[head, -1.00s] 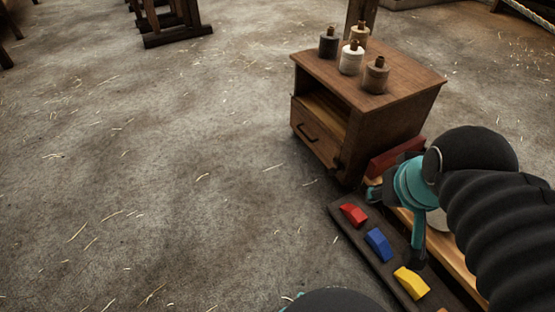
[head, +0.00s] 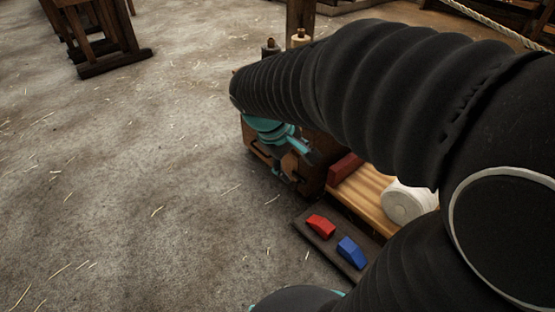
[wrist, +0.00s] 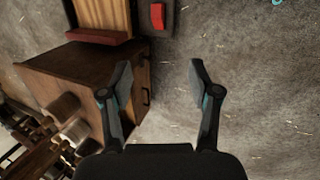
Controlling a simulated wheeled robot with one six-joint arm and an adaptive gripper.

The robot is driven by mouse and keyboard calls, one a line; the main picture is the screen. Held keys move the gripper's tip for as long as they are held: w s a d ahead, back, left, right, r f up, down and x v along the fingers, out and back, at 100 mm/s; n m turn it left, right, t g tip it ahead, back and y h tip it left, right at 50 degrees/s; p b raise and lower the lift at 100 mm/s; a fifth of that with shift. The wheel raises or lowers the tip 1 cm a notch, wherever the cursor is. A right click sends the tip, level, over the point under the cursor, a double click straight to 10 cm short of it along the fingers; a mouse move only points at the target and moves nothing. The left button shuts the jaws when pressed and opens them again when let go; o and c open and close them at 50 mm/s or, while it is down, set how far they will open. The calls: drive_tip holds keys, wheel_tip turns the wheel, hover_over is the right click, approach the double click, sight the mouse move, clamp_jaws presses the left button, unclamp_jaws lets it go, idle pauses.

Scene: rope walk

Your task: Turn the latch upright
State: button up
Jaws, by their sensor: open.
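The wooden cabinet (head: 314,172) is largely covered by my arm in the head view. In the wrist view, the cabinet (wrist: 80,75) lies left of centre, with its drawer front seen edge-on. A small dark part on that front, probably the latch (wrist: 144,53), shows near the end by the plank; its angle is too small to tell. The dark drawer handle (wrist: 146,97) shows further along. My gripper (wrist: 160,78) is open and empty. Its left finger overlaps the cabinet's edge in the picture; its right finger is over bare floor. Contact cannot be told.
Beside the cabinet are a plank (head: 368,194) with a dark red block (head: 344,168) and white roll (head: 408,203), and a dark strip with red (head: 321,226) and blue (head: 350,252) pieces. Bobbins (head: 301,38) stand on the cabinet.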

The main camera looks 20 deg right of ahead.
sight(291, 187)
drive_tip(key=w+d+f+n+g+h+b, duration=0.3)
drive_tip(key=w+f+n+h, duration=0.6)
drive_tip(key=w+f, duration=1)
drive_tip(key=w+a+f+n+t+h+b, duration=0.1)
drive_tip(key=w+f+n+t+h+b, duration=0.25)
drive_tip(key=f, duration=0.95)
drive_tip(key=w+f+n+t, duration=0.2)
drive_tip(key=f+n+t, duration=0.4)
drive_tip(key=f, duration=0.8)
drive_tip(key=shift+n+g, duration=0.25)
drive_tip(key=shift+g, duration=0.5)
drive_tip(key=x, duration=1.2)
drive_tip(key=shift+s+d+r, duration=0.1)
drive_tip(key=shift+d+r, duration=0.25)
drive_tip(key=shift+d, duration=0.05)
